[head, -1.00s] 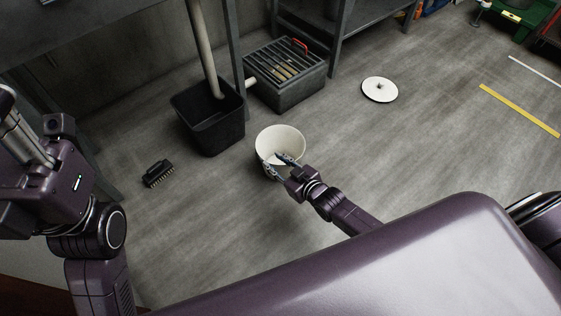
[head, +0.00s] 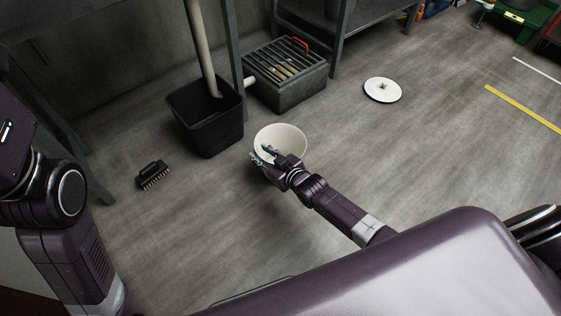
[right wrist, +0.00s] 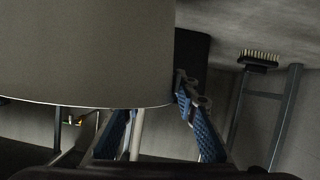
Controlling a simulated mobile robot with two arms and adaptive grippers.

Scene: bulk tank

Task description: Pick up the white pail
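The white pail (head: 289,135) stands upright and open-topped on the grey floor, in the middle of the head view. My right gripper (head: 263,153) is at its near left rim with the fingers apart. One finger appears over the pail's mouth and the other outside the rim. In the right wrist view the pail's pale wall (right wrist: 85,50) fills the upper left. There the gripper (right wrist: 160,125) is open; the pail wall hides part of one finger, and the other is beside the pail's edge. I cannot tell whether either touches. My left gripper is out of view; only its arm shows.
A black bin (head: 207,117) stands behind and left of the pail, beside a grated grey box (head: 285,85). A black brush (head: 154,175) lies at left. A white round lid (head: 382,90) lies at right. The floor right of the pail is clear.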

